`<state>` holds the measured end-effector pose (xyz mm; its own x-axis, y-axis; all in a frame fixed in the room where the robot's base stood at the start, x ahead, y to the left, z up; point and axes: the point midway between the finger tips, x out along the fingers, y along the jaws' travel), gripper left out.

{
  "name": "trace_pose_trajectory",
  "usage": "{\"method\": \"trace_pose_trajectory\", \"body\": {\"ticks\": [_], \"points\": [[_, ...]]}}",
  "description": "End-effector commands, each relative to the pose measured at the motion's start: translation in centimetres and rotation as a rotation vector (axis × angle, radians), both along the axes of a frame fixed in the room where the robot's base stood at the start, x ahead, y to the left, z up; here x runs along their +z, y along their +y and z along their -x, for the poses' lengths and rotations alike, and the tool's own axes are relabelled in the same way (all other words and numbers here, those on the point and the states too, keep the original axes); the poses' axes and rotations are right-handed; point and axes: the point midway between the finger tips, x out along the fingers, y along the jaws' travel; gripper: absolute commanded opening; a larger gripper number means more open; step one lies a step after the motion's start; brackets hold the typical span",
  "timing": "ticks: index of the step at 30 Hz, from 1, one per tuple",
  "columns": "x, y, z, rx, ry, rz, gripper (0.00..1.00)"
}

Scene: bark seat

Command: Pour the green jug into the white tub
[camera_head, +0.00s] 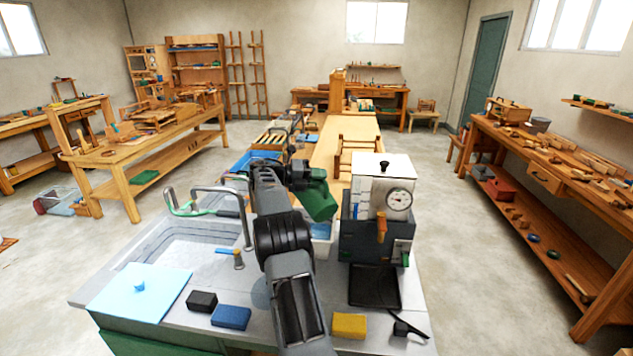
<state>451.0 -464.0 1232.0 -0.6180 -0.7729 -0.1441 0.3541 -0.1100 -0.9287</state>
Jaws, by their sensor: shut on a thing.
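The green jug (319,201) is held up over the counter, just right of my arm, and it is tilted. My gripper (303,176) is shut on it; the fingertips are dark and partly hidden by the arm and jug. A white tub (322,247) shows below the jug, between my arm and the grey machine, with something blue at its top. My arm hides its left part. I cannot see any stream or what is inside the jug.
A grey and white machine with a dial (381,205) stands close right of the jug. A sink (175,245) with a bent tap (222,190) is on the left. Blue (231,317), black (202,301) and yellow (349,325) blocks lie on the counter's near part.

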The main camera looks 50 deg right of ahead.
Motion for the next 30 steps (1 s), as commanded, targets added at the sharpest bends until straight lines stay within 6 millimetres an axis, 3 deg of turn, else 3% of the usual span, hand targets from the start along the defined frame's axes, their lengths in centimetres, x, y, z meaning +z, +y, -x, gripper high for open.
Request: {"method": "trace_pose_trajectory", "body": {"ticks": [1,18,30], "points": [[-0.8,0.1,0.4,0.000,-0.027,0.008,0.00],[-3.7,1.2,4.0,0.000,-0.332,0.104,0.00],[-4.5,1.6,5.1,0.000,-0.445,0.139,0.00]]}}
